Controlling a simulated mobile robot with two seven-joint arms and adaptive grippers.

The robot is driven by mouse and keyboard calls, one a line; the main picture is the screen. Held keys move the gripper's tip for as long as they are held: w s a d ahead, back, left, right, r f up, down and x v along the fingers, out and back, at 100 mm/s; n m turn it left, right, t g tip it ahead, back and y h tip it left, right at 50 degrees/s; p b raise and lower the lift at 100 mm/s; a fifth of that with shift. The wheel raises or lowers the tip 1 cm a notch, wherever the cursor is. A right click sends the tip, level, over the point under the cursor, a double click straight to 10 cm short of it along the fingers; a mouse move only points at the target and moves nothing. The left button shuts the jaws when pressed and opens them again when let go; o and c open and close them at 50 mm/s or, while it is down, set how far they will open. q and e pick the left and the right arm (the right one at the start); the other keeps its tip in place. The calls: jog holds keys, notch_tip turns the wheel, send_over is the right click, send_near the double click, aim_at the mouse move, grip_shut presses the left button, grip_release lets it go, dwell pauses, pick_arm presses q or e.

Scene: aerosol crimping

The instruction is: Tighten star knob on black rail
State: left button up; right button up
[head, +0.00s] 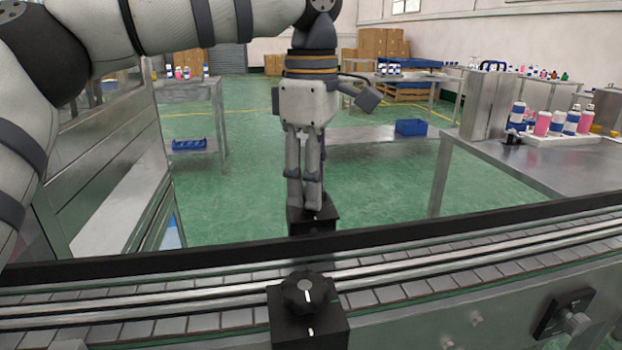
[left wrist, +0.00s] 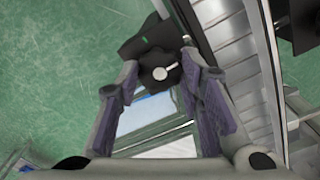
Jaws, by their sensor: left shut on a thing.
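My left gripper (head: 311,205) points straight down over a black block (head: 312,226) at the far side of the conveyor, by the black rail (head: 420,234). In the left wrist view, the fingers with purple pads (left wrist: 161,66) are shut on a black star knob (left wrist: 159,60) with a white pointer line. The head view mostly hides this knob behind the fingers. A second star knob (head: 305,291), also with a white line, sits on the near black block (head: 310,327), with nothing touching it. My right gripper is not in view.
The slatted conveyor (head: 205,320) with metal guide rails runs across the front. A dark control box with a knob (head: 566,316) is at the lower right. A steel table (head: 535,165) with bottles in a white tray stands at right. Open green floor lies beyond.

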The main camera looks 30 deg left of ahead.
pick_arm(q)
jog(key=shift+m, duration=0.4)
jog(key=o, duration=1.2)
notch_tip(320, 180, up, 12)
jog(key=shift+r, duration=0.1)
